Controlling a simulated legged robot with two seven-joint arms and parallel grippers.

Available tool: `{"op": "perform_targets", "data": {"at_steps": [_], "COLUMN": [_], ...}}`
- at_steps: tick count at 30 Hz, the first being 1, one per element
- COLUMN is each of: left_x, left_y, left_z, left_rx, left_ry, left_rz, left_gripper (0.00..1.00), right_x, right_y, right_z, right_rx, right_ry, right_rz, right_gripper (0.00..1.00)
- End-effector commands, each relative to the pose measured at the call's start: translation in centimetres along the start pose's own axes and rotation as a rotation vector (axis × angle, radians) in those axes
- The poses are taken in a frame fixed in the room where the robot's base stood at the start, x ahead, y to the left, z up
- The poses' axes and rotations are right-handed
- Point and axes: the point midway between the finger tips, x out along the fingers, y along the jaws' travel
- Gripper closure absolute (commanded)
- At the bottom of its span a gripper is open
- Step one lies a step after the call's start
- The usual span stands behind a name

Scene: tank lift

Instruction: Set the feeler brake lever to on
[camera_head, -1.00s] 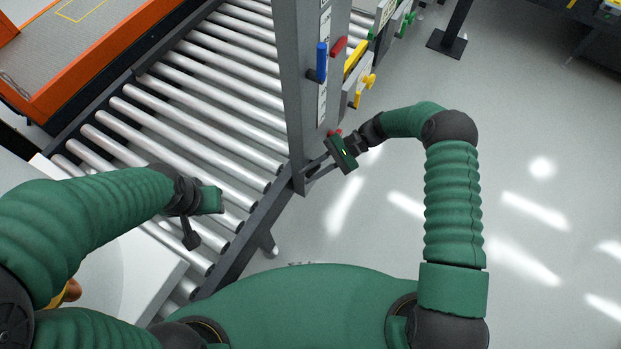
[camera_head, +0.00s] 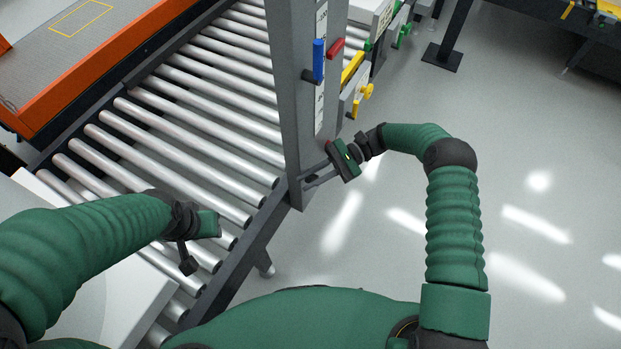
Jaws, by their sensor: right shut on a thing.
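A grey post (camera_head: 301,130) stands beside the roller conveyor, with a labelled strip on its face. A blue lever (camera_head: 319,60) points up on it, and a red lever (camera_head: 336,47) sticks out to the right. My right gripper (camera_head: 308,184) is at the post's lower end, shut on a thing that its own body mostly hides. A bit of red (camera_head: 327,144) shows just above the gripper. I cannot tell which lever is the feeler brake. My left gripper (camera_head: 188,264) hangs over the rollers, away from the post; its fingers are not clear.
The roller conveyor (camera_head: 180,140) runs at the left, beside an orange-edged platform (camera_head: 100,85). Yellow (camera_head: 366,92) and green (camera_head: 403,36) handles stick out behind the post. A dark stand (camera_head: 442,57) is at the back right. The grey floor at right is clear.

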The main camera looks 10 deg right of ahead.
Motion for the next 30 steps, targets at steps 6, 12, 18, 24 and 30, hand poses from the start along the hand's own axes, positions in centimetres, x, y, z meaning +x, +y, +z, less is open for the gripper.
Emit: {"op": "perform_targets", "data": {"at_steps": [6, 12, 18, 24, 30], "left_x": [-0.1, -0.1, -0.1, -3.1, -8.1], "left_y": [0.0, 0.0, 0.0, 0.0, 0.0], "left_z": [0.0, 0.0, 0.0, -0.7, -1.9], "left_rx": [0.000, 0.000, 0.000, 0.000, 0.000], "left_ry": [0.000, 0.000, 0.000, 0.000, 0.000], "left_rz": [0.000, 0.000, 0.000, 0.000, 0.000], "left_gripper": [0.64, 0.64, 0.64, 0.64, 0.64], "right_x": [0.1, -0.1, -0.1, 0.2, 1.2], "right_y": [-0.3, -0.3, -0.3, -0.3, 0.5], "right_z": [0.4, 0.2, 0.1, 0.8, 0.6], "right_rx": [-0.005, -0.005, -0.007, -0.058, -0.182], "right_ry": [-0.008, -0.006, 0.001, 0.091, 0.292], "right_rz": [-0.002, -0.005, -0.006, 0.018, 0.071], "right_gripper": [0.62, 0.62, 0.62, 0.62, 0.62]}}
